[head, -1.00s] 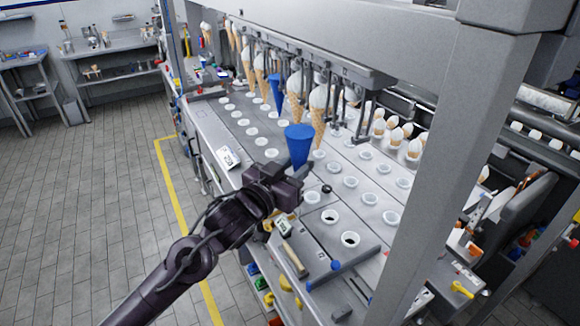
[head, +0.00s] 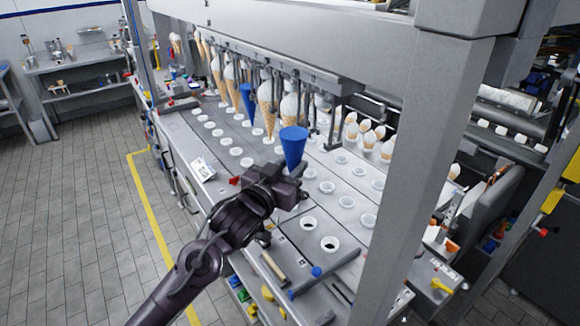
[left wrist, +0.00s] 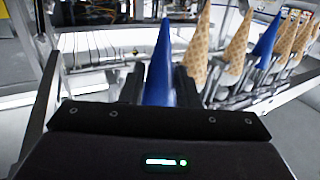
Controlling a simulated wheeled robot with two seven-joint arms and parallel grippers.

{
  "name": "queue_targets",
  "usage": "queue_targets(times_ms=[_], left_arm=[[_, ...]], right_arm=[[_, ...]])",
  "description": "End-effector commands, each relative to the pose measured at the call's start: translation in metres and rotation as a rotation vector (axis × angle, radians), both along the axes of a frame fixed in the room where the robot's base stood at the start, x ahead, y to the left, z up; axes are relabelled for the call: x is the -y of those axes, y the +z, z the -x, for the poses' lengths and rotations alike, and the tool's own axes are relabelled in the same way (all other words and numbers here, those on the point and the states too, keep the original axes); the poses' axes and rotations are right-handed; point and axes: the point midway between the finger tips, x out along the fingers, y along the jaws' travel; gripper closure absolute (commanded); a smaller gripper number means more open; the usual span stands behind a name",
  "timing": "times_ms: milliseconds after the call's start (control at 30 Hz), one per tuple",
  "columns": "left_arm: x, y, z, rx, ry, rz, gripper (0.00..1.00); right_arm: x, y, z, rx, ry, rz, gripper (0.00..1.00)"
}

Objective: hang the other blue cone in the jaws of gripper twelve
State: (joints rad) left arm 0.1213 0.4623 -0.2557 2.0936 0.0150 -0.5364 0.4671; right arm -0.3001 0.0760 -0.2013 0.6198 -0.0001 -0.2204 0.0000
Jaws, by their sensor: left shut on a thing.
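A blue cone (head: 293,146), wide end up and point down, is held upright in my left gripper (head: 288,178), in front of the near end of the row of hanging cones. In the left wrist view the same blue cone (left wrist: 160,68) stands between the two dark fingers, which are shut on it. The first blue cone (head: 248,104) hangs among wafer cones in the overhead row of jaws; it also shows in the left wrist view (left wrist: 265,45). I cannot read any jaw number. The held cone hides part of the row. My right gripper is not in view.
The grey machine deck (head: 225,185) below has rows of white-rimmed holes. A thick grey post (head: 420,150) stands to the right of my left arm. A small white sign (head: 204,169) sits on the deck's left edge. Cream-topped cones (head: 370,135) stand behind.

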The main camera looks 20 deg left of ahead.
Motion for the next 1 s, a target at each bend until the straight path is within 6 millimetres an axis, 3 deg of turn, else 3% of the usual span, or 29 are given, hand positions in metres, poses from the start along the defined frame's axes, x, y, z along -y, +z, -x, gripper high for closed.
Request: queue_targets(times_ms=[467, 1000], left_arm=[[0.001, 0.001, 0.0, 0.001, 0.0, 0.001, 0.88], [0.012, 0.001, -0.015, 0.002, 0.0, 0.001, 0.88]], right_arm=[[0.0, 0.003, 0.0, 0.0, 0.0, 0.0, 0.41], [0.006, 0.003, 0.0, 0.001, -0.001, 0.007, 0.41]])
